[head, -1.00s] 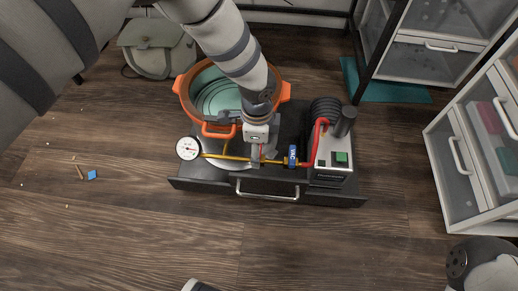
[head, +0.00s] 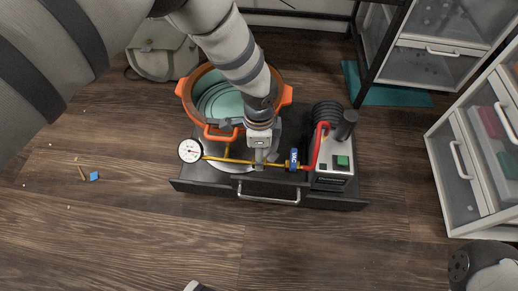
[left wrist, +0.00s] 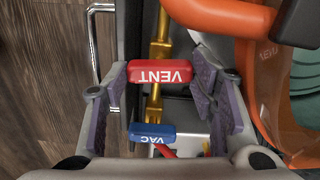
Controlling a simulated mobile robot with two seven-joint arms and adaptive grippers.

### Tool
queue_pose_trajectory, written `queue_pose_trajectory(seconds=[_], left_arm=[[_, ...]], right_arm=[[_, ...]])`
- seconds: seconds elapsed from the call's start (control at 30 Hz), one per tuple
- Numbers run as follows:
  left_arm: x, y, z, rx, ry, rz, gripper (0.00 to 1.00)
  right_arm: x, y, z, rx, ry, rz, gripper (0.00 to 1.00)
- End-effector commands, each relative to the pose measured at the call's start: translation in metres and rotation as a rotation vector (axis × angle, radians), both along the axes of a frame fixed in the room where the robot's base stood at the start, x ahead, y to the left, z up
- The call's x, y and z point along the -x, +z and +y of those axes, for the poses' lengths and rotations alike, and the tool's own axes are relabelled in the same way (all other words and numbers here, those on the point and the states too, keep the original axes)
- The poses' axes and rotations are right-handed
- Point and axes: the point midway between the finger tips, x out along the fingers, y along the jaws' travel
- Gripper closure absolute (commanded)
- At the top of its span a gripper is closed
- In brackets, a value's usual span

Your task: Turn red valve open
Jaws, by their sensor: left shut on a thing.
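The red VENT valve handle (left wrist: 160,72) lies crosswise over the brass pipe in the left wrist view. My left gripper (left wrist: 165,85) is shut on it, with one purple-padded finger at each end. In the head view my left gripper (head: 260,155) comes down over the yellow pipe and hides the red handle. A blue VAC valve handle (head: 293,160) stands to the right on the same pipe. It also shows below the red one in the left wrist view (left wrist: 152,132). My right gripper is not clearly in view.
An orange pot (head: 187,90) stands behind the pipe. A round gauge (head: 190,150) is at the pipe's left end, and a pump (head: 332,165) at its right. A dark drawer front with a handle (head: 267,199) is in front. Drawer units (head: 470,170) stand at right.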

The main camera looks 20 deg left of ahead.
Motion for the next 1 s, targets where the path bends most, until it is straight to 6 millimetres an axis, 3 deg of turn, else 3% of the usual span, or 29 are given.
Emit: queue_pose_trajectory(seconds=[1.0], left_arm=[[0.001, 0.0, -0.001, 0.0, 0.942, 0.0, 0.76]], right_arm=[[-0.012, 0.019, 0.001, 0.002, -0.007, -0.058, 1.0]])
